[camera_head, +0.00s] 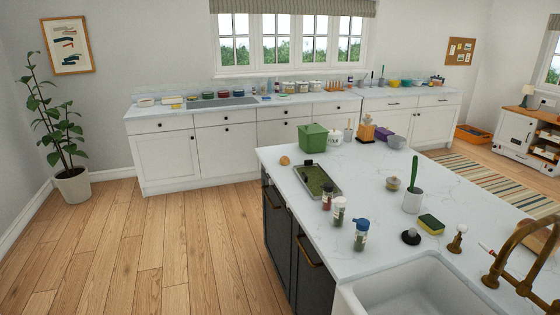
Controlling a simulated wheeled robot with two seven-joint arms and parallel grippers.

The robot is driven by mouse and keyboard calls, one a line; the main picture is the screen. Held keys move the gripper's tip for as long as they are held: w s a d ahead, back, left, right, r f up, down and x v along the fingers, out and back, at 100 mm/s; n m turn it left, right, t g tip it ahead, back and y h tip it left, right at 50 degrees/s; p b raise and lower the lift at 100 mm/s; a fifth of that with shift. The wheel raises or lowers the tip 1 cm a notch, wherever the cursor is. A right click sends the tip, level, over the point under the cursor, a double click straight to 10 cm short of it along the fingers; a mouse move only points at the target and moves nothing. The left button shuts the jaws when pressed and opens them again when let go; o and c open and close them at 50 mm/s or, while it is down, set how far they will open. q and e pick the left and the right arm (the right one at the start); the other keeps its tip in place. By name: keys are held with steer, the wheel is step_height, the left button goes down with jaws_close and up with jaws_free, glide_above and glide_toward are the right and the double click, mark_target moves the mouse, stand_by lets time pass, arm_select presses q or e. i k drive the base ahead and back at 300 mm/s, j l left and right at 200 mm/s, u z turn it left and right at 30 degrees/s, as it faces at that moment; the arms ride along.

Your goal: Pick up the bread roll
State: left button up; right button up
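A small round tan-brown item that looks like the bread roll (285,160) sits on the white marble island top (375,170), near its far left corner. It stands apart from the green box and the grey tray, with bare counter around it. Neither of my grippers shows in the head view, so nothing is seen touching the roll.
A green box (312,138) stands to the roll's right, and a grey tray (317,180) lies nearer. Several jars, including a blue-lidded one (361,235), line the island's left edge. A sink (420,290) and brass faucet (525,255) are close. Wooden floor (190,245) at left is clear.

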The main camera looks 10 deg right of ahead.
mark_target(285, 160)
steer(key=i+z, duration=0.1)
steer(key=z, duration=0.4)
steer(key=i+j+z, duration=0.1)
steer(key=z, duration=0.35)
steer(key=j+z, duration=0.1)
steer(key=z, duration=0.4)
steer(key=i+j+z, duration=0.3)
steer(key=j, duration=0.25)
steer(key=i+j+z, duration=0.1)
steer(key=j+z, duration=0.15)
steer(key=j, duration=0.3)
steer(key=i+j+z, duration=0.1)
steer(key=j+z, duration=0.2)
steer(key=j, duration=0.25)
steer(key=j+z, duration=0.3)
steer(key=j, duration=0.35)
